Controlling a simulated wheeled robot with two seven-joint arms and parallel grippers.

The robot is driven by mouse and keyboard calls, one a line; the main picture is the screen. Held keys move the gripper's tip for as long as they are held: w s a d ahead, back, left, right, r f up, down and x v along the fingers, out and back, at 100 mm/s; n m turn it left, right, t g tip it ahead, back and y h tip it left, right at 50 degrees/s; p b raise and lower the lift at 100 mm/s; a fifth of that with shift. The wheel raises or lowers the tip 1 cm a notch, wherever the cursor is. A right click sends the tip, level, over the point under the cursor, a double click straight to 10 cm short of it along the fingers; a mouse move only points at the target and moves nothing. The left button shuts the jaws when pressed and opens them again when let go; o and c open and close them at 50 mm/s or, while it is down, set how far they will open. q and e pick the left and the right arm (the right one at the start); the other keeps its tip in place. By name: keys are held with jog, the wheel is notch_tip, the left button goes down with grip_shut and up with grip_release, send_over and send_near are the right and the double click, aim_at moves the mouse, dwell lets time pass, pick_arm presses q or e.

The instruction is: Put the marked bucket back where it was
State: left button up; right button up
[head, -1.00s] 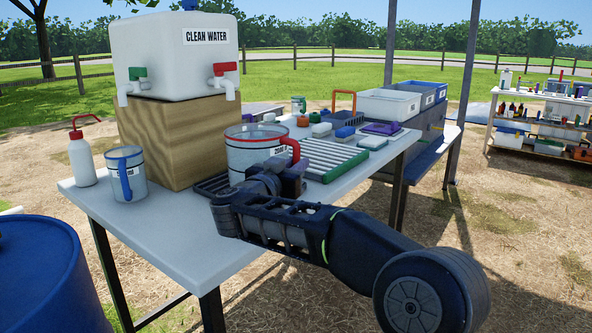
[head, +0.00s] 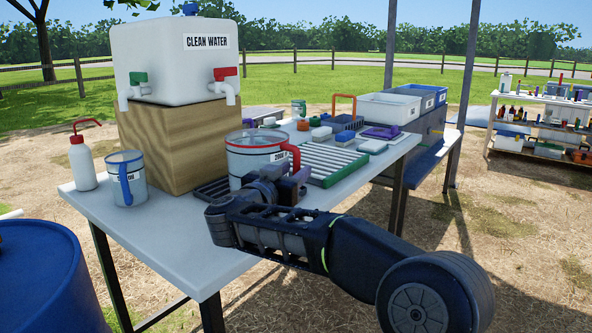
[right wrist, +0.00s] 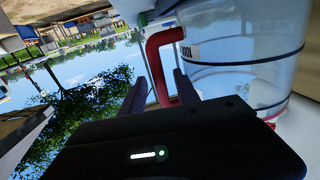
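The marked bucket is a clear jug (head: 250,166) with a red handle (head: 291,157), a red line near its rim and a white label. It stands upright by a dark grate (head: 211,191) on the table, in front of the wooden block. My right gripper (head: 287,178) is at its handle. In the right wrist view, which is upside down, the red handle (right wrist: 160,58) runs between my two dark fingers (right wrist: 170,85), with the jug (right wrist: 245,60) close on the right. Whether the fingers press on it is unclear. My left gripper is not in view.
A white water tank (head: 172,60) sits on a wooden block (head: 175,145). A blue-handled jug (head: 127,178) and a red-topped bottle (head: 82,163) stand left. A ribbed green-and-white rack (head: 325,160) and small items lie right. The table's front (head: 190,250) is clear.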

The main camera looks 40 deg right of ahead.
jog(key=v, duration=0.4)
jog(key=shift+a, duration=0.25)
jog(key=shift+b+v, duration=0.4)
jog(key=shift+v, duration=0.45)
jog(key=shift+s+f, duration=0.1)
